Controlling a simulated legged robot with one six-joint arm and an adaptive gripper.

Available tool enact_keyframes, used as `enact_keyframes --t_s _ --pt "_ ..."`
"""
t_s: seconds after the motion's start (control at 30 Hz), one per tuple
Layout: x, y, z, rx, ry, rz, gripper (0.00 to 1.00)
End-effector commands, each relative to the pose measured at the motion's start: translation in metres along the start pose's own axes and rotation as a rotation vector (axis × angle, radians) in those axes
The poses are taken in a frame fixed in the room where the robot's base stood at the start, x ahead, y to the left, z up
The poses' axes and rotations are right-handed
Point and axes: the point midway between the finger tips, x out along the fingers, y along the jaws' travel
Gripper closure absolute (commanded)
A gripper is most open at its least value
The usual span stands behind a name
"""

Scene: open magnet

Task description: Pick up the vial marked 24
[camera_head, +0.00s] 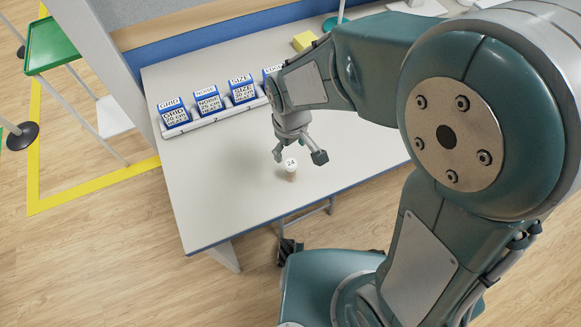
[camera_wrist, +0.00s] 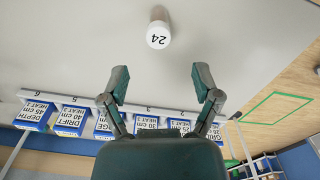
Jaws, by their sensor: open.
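The vial marked 24 (camera_head: 291,166) stands upright near the front edge of the white table. It has a white cap with the number on top and a brownish body. In the wrist view the vial (camera_wrist: 158,30) is ahead of the fingertips, roughly centred between them, with its number upside down. My gripper (camera_head: 298,157) is open and empty, above and just behind the vial in the head view. In the wrist view its two fingers (camera_wrist: 160,72) are spread wide, and nothing is between them.
A white rack (camera_head: 215,118) with numbered slots holds several blue-and-white labelled boxes (camera_head: 207,102) at the table's back. A yellow block (camera_head: 304,41) lies farther right. The table (camera_head: 215,190) is clear left of the vial. A green-topped stand (camera_head: 50,45) stands off to the left.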

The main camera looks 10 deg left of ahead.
Motion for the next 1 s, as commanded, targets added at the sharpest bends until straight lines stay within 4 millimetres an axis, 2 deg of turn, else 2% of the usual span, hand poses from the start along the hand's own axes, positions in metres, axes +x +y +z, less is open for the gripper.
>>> enact_keyframes --t_s 0.17,0.4,0.57,0.9,1.0 --pt "0.018 -0.005 -0.003 -0.021 -0.015 -0.004 0.19" --pt "0.055 -0.003 -0.002 -0.019 -0.013 -0.004 0.19" --pt "0.066 -0.003 -0.002 -0.018 -0.012 -0.004 0.19" --pt "0.111 0.003 -0.001 -0.019 -0.012 -0.004 0.19" --pt "0.115 0.003 -0.001 -0.019 -0.011 -0.003 0.19"
